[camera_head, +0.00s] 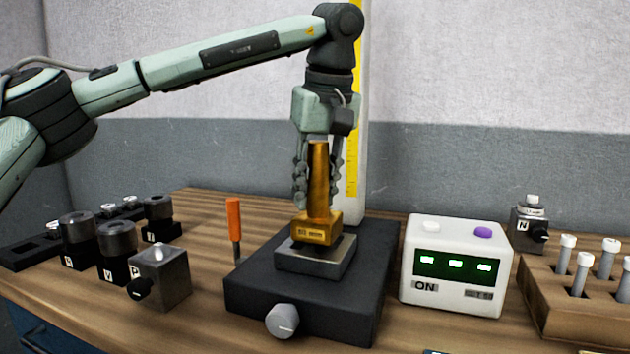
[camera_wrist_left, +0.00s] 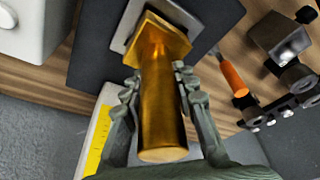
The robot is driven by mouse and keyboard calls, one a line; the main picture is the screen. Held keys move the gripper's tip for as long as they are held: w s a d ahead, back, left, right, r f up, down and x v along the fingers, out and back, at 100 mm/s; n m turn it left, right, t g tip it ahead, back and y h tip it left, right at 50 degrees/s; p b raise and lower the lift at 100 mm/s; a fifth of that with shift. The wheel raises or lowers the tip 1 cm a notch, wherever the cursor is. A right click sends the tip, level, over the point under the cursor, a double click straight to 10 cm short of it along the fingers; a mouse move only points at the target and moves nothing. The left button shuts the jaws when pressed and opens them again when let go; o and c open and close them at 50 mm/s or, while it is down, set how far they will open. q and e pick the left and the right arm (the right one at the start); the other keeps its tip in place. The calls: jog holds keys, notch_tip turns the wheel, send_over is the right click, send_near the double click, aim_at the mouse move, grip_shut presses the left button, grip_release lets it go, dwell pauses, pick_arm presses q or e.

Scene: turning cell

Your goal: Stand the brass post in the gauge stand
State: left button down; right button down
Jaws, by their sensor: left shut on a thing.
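The brass post (camera_head: 318,178) is upright, with a square foot (camera_head: 316,229) bearing a small label. My left gripper (camera_head: 317,200) points down and is shut on the post's shaft, one finger on each side. The foot is over the grey square seat (camera_head: 315,258) of the gauge stand (camera_head: 303,311), and looks to be at or just above it; I cannot tell whether it is fully down. In the left wrist view the post (camera_wrist_left: 161,105) lies between the fingers (camera_wrist_left: 155,88), with its foot over the seat (camera_wrist_left: 121,27). My right gripper is not in view.
A white column with a yellow scale (camera_head: 353,165) rises behind the seat. A white display box (camera_head: 456,268) stands close on the right, an orange-handled tool (camera_head: 234,222) on the left. Several dark cylinders and a grey block (camera_head: 163,275) are farther left; a wooden rack (camera_head: 575,305) is far right.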

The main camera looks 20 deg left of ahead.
aim_at(322, 155)
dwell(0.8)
pick_arm(q)
jog(key=shift+f+b, duration=0.55)
jog(key=shift+f, duration=1)
dwell(0.7)
jog(key=c, duration=1.3)
grip_release()
jog(key=shift+s, duration=0.1)
jog(key=shift+o, duration=0.9)
jog(key=shift+f, duration=0.25)
jog(key=v, duration=1.2)
jog(key=shift+r, duration=0.2)
